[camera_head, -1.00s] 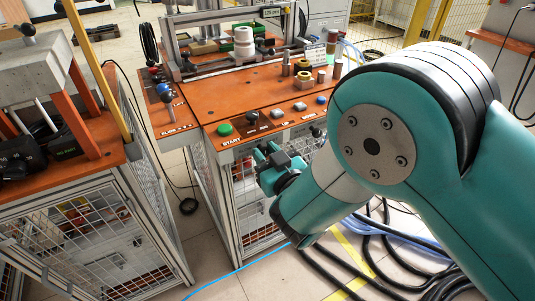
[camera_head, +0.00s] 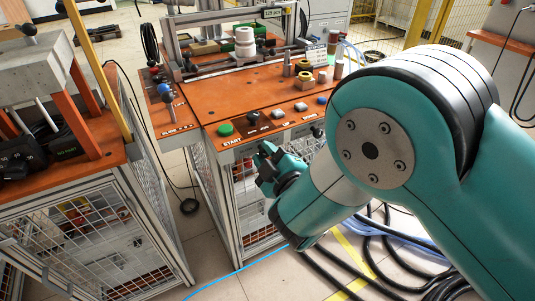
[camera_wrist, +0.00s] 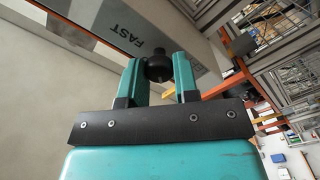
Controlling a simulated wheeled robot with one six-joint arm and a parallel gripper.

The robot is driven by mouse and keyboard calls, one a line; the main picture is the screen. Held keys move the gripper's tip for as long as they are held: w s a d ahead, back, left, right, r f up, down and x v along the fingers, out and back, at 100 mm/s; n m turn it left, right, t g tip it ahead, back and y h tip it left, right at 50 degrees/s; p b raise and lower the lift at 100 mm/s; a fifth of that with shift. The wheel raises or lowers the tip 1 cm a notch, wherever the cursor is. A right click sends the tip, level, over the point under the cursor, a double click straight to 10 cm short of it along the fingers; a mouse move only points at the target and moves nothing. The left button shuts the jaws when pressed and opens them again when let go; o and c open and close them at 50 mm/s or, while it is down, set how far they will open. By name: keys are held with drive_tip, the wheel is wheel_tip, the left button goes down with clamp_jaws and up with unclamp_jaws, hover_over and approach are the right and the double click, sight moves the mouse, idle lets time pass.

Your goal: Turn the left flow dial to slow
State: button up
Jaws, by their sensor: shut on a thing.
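The black flow dial (camera_wrist: 157,69) shows in the wrist view, on a grey panel strip marked "FAST" (camera_wrist: 142,36), which appears upside down. My gripper (camera_wrist: 159,75) has its two teal fingers on either side of the dial and is shut on it. In the head view, my gripper (camera_head: 266,162) is below the front edge of the orange bench, and the dial cannot be made out there. No "SLOW" mark can be read, and the dial's exact pointing is unclear.
The orange bench top (camera_head: 215,95) carries a green start button (camera_head: 226,129), a black knob (camera_head: 253,118) and grey and blue buttons near its front edge. A mesh-sided cart (camera_head: 90,235) stands to the left. Black hoses (camera_head: 385,250) lie on the floor.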

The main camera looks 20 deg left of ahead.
drive_tip(key=shift+a+n, duration=0.1)
drive_tip(key=shift+n, duration=0.8)
drive_tip(key=o, duration=0.9)
